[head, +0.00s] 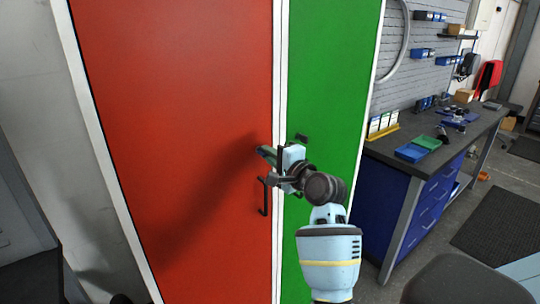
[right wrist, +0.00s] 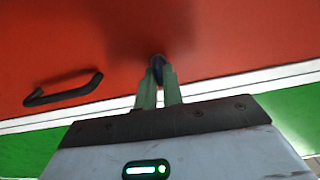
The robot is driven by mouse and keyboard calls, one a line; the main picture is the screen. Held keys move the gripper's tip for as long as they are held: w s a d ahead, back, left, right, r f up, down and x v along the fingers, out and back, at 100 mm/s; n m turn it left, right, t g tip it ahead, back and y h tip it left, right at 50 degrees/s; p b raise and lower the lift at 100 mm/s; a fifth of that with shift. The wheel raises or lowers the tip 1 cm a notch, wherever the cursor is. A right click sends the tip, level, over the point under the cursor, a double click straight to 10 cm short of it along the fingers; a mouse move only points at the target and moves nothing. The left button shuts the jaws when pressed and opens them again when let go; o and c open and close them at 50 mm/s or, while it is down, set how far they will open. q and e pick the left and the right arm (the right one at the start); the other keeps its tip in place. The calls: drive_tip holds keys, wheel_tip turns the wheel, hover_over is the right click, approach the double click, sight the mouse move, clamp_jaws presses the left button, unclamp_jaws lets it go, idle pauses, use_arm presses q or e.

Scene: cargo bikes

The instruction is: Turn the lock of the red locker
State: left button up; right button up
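The red locker (head: 180,130) has a tall red door with a black handle (head: 264,196) near its right edge. In the right wrist view the handle (right wrist: 64,89) lies left of my fingers. The lock (right wrist: 157,66) is a small dark knob on the red door, between the fingertips of my right gripper (right wrist: 158,76). The fingers are close together, one on each side of the lock, and seem to touch it. In the head view my right gripper (head: 265,153) reaches the door just above the handle and hides the lock. My left gripper is out of view.
A green locker (head: 328,85) adjoins on the right, its own handle (head: 301,138) partly behind my right gripper. Farther right is a workbench (head: 425,160) with blue drawers and trays. A pale wall (head: 30,100) is on the left. Floor shows at the right.

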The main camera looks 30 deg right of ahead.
drive_tip(key=o, duration=0.4)
drive_tip(key=s, duration=0.7)
drive_tip(key=shift+s+d, duration=0.35)
drive_tip(key=shift+s, duration=0.05)
